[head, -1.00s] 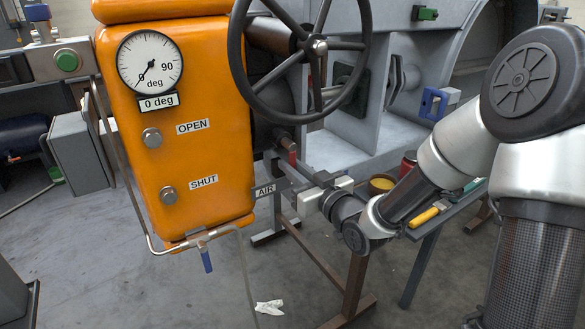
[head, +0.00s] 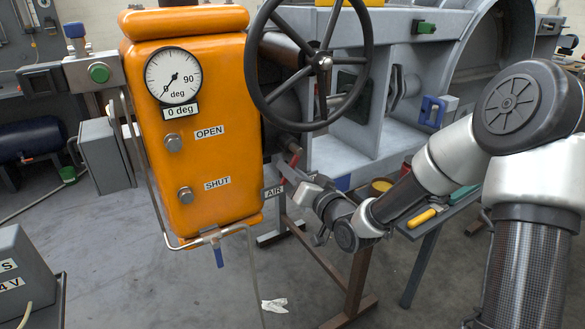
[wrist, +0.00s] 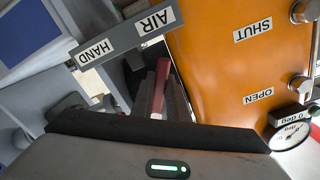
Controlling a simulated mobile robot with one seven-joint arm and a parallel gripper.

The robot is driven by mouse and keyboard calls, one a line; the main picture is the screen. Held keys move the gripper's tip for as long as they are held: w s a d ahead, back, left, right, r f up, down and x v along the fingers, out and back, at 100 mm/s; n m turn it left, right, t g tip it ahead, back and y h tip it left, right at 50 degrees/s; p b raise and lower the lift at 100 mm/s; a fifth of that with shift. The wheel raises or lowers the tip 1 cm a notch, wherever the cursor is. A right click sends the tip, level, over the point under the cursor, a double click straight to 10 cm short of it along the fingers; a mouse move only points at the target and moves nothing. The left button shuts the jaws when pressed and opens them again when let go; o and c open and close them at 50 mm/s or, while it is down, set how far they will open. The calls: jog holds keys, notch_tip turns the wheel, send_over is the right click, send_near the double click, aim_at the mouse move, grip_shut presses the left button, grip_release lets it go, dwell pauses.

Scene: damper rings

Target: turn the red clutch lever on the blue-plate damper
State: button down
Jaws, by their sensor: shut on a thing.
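The red clutch lever (head: 294,160) shows as a short red piece beside the orange actuator box, below the handwheel. It also shows in the wrist view (wrist: 163,78), near the labelled AIR/HAND bar (wrist: 122,40). My gripper (head: 302,182) is at the lever, shut on it, and hides part of it and of the bar in the head view. A small part of a blue plate (head: 342,183) shows just behind my gripper. A large blue panel (wrist: 28,28) is at the upper left of the wrist view.
The orange box (head: 210,150) has a gauge (head: 173,76) reading about 0 deg. A dark handwheel (head: 367,60) stands above my gripper. A tray (head: 445,215) with a yellow-handled tool is to the right. Open floor lies below.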

jog(key=shift+a+r+m, duration=0.15)
jog(key=shift+r+m, duration=0.05)
jog(key=shift+m, duration=0.2)
jog(key=c, duration=1.7)
grip_release()
jog(key=shift+f, duration=0.1)
jog(key=shift+p+v, duration=5.55)
jog(key=shift+v, duration=3.15)
